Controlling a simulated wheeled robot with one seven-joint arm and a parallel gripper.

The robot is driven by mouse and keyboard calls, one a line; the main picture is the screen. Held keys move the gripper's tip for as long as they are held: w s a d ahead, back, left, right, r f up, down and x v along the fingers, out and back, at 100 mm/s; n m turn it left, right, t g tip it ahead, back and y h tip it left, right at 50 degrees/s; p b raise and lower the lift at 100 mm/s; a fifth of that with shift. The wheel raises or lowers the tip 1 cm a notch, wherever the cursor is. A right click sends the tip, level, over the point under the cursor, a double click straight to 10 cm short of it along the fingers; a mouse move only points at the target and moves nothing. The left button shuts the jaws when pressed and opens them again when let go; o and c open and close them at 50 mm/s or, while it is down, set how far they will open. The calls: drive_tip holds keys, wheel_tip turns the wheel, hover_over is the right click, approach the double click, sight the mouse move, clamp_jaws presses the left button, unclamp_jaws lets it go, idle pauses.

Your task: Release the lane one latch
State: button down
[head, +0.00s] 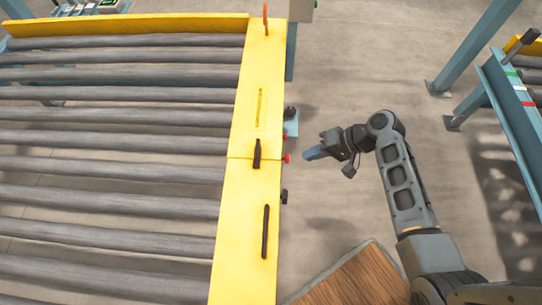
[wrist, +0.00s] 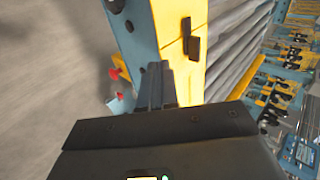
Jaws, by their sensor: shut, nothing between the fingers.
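My gripper (head: 311,154) is shut and empty, over the floor just right of the conveyor's yellow side rail (head: 240,190). In the wrist view its fingers (wrist: 157,85) are together and overlap the rail's end in the picture. A dark upright handle (head: 257,153) sits on the rail at a joint; it also shows in the wrist view (wrist: 190,40). A small red knob (head: 286,158) sticks out from the rail's side, left of my fingertips and apart from them. No label shows which part is the lane one latch.
A long dark bar (head: 265,231) lies in the rail nearer me, and an orange lever (head: 265,18) stands at its far end. Grey rollers (head: 110,148) fill the left. A wooden pallet (head: 355,280) is below my arm. Bare floor (head: 340,70) lies beyond my gripper.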

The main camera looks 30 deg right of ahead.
sight(260, 162)
drive_tip(key=shift+w+r+y, duration=0.3)
drive_tip(key=shift+w+r, duration=0.15)
drive_tip(key=shift+w, duration=0.1)
drive_tip(key=shift+f, duration=0.1)
drive_tip(key=b+x, duration=0.1)
drive_tip(key=x, duration=0.8)
drive_tip(key=shift+w+a+f, duration=0.2)
drive_tip(key=shift+a+f, duration=0.05)
drive_tip(key=shift+w+a+p, duration=0.3)
drive_tip(key=shift+w+a, duration=0.4)
drive_tip(key=shift+a, duration=0.3)
drive_tip(key=shift+w+a, duration=0.5)
drive_tip(key=shift+a, duration=0.15)
